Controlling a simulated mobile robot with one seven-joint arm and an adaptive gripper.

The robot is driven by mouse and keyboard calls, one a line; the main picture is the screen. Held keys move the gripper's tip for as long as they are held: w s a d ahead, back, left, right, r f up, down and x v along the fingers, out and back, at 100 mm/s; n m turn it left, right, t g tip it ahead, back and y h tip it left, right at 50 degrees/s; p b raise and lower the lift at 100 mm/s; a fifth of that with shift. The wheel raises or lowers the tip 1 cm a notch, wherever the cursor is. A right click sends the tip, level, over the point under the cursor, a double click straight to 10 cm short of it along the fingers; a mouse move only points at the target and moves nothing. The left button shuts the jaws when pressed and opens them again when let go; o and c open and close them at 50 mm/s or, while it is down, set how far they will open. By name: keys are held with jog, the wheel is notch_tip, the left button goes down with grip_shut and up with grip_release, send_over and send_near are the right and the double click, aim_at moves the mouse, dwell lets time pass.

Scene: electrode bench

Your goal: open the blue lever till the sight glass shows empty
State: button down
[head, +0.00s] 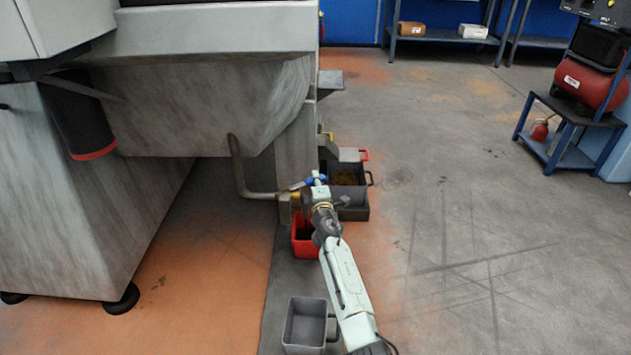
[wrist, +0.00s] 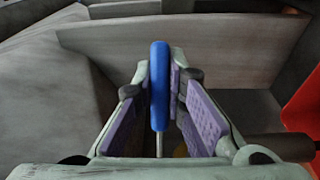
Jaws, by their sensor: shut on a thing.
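The blue lever (head: 295,186) sits at the end of a bent metal pipe (head: 240,175) under the large grey machine. It shows in the wrist view as an upright blue handle (wrist: 159,85) on a thin metal stem. My gripper (head: 317,181) is at the lever, and in the wrist view its purple-padded fingers (wrist: 165,82) are shut on the blue handle. My arm hides part of the valve in the head view. I cannot make out the sight glass in either view.
A red bin (head: 303,248) stands below the pipe end. A dark container (head: 346,190) with yellowish contents stands behind my gripper. A grey open bin (head: 304,325) is on the floor in front. The floor to the right is clear up to a blue stand (head: 555,155) with a red tank.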

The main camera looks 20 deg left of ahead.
jog(key=c, duration=1.6)
grip_release()
jog(key=shift+r, duration=0.1)
